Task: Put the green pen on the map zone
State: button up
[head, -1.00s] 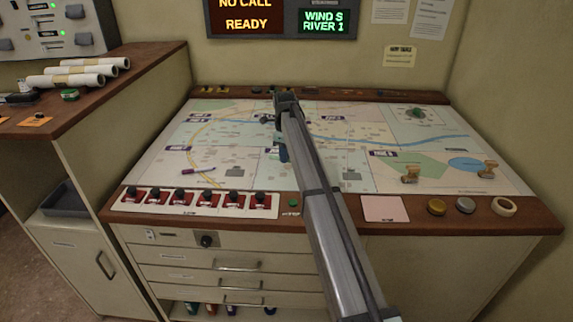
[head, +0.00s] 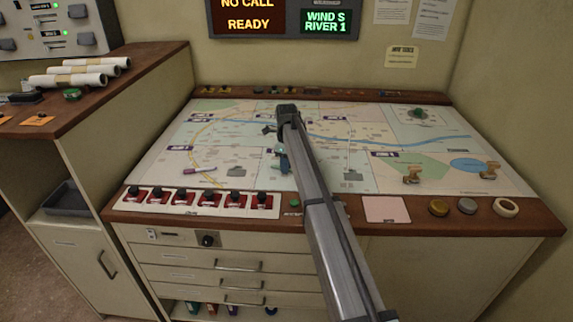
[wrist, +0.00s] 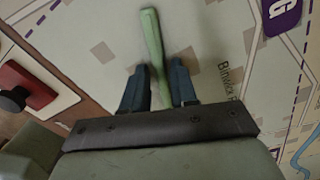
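The green pen (wrist: 152,45) shows in the wrist view between the two blue-grey fingers of my gripper (wrist: 158,76). The fingers sit close on both sides of it, and one end sticks out past the fingertips. In the head view my gripper (head: 282,160) is low over the front middle of the map (head: 235,182), behind the red switches. The pen cannot be made out there. Map print and a purple zone label (wrist: 284,16) lie beneath and beside the pen in the wrist view. I cannot tell whether the pen touches the map.
A row of red switches (head: 209,198) lines the front ledge. A purple pen-like object (head: 198,171) lies on the map at left. Two tan stamp-like objects (head: 412,175) (head: 489,171) stand at right. A pink pad (head: 386,209) and several round items lie along the front ledge.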

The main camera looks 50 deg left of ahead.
jog(key=shift+o, duration=0.8)
notch_tip(320, 180, up, 12)
jog(key=shift+r, duration=0.15)
jog(key=shift+s, duration=0.1)
dwell(1.8)
